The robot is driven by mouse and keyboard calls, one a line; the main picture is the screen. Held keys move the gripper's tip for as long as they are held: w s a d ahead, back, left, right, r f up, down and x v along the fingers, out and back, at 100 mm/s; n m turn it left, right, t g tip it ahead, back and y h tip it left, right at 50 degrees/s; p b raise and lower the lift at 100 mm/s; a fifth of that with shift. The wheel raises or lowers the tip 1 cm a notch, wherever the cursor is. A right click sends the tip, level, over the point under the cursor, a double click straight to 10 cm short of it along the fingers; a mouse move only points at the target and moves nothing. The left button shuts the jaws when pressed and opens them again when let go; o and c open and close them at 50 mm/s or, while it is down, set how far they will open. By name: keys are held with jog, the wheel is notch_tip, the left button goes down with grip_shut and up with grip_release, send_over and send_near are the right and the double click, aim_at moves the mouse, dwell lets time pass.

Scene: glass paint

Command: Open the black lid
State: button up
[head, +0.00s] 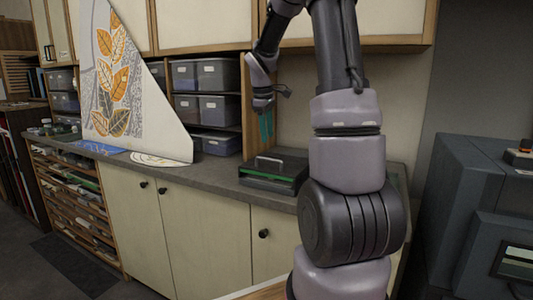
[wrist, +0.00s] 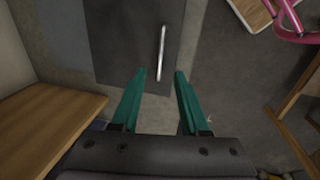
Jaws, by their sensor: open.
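The black lid (wrist: 128,28) shows in the wrist view as a dark flat panel at the top, with a thin silver handle (wrist: 161,52) standing on it. In the head view the black lid (head: 290,164) covers a low dark box (head: 270,182) with a green band on the counter, and the lid looks closed. My gripper (wrist: 153,77) has two green fingers, open and empty, with the handle's near end just beyond and between the tips. In the head view my gripper (head: 265,125) hangs above the box, apart from it.
The grey counter (head: 222,175) runs left past a leaf-patterned panel (head: 115,90). Shelves with grey bins (head: 205,75) stand behind. A wooden surface (wrist: 45,120) lies at the left of the wrist view, and a pink object (wrist: 290,20) at the upper right. A dark machine (head: 465,200) stands at right.

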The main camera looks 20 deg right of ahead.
aim_at(269, 159)
jog(key=f, duration=0.5)
jog(key=w+d+f, duration=0.1)
jog(key=f, duration=0.2)
jog(key=shift+d, duration=0.1)
grip_shut()
dwell(1.2)
